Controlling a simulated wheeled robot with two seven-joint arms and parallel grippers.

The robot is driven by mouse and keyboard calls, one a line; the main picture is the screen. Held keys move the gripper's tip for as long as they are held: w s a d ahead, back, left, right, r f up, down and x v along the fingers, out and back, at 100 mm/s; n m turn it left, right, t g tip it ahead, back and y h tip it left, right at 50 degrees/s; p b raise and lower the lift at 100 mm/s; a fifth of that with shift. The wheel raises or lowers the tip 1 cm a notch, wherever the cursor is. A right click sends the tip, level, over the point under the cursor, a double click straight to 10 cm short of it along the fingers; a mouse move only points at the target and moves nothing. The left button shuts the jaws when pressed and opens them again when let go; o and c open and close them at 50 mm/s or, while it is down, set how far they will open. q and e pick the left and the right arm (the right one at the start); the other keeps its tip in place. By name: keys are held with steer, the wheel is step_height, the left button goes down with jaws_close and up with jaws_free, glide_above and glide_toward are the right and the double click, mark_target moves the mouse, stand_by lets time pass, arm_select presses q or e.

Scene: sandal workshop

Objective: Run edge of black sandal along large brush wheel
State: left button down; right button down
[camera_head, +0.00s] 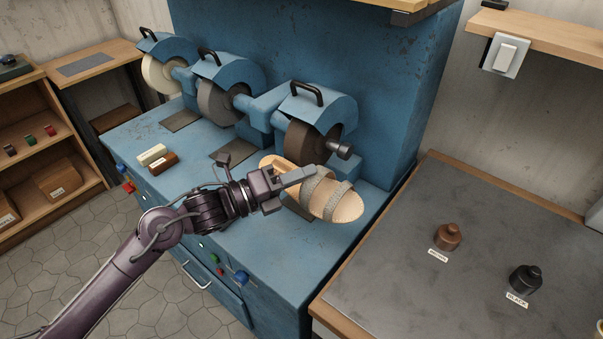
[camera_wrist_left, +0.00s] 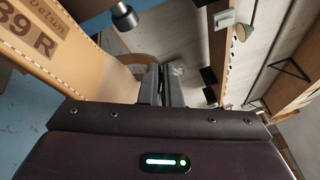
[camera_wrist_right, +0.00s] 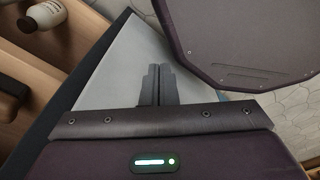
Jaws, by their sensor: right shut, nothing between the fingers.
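A sandal (camera_head: 345,206) with a tan footbed and grey straps, not black, is at the front of the blue machine. It is tilted just below the dark brown wheel (camera_head: 299,141), which looks like the brush wheel; I cannot tell whether they touch. My left gripper (camera_head: 299,177) is shut on the sandal at its strap side. In the left wrist view the printed sole (camera_wrist_left: 70,55) lies left of the closed fingers (camera_wrist_left: 161,84). My right gripper (camera_wrist_right: 159,84) shows only in its own wrist view, shut and empty.
A grey wheel (camera_head: 213,102) and a cream wheel (camera_head: 158,75) stand farther left on the blue machine (camera_head: 130,128). Two small blocks (camera_head: 152,154) lie on its top.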

arm_select(q)
steer(key=shift+w+a, duration=0.15)
steer(key=shift+a, duration=0.1)
steer(key=shift+w+a+b, duration=0.25)
steer(key=shift+a+b, duration=0.2)
steer(key=shift+w+a, duration=0.1)
steer(key=shift+a, duration=0.1)
stand_by(0.4)
steer(key=shift+w+a+b, duration=0.25)
steer(key=shift+a+b, duration=0.1)
steer(key=shift+a, duration=0.15)
steer(key=shift+w+a+r, duration=0.1)
stand_by(1.1)
steer(key=shift+a, duration=0.25)
steer(key=shift+a+b, duration=0.45)
steer(key=shift+a, duration=0.1)
steer(key=shift+w+a, duration=0.1)
steer(key=shift+a, duration=0.1)
steer(key=shift+w+d+b, duration=0.2)
steer(key=shift+b, duration=0.1)
stand_by(0.6)
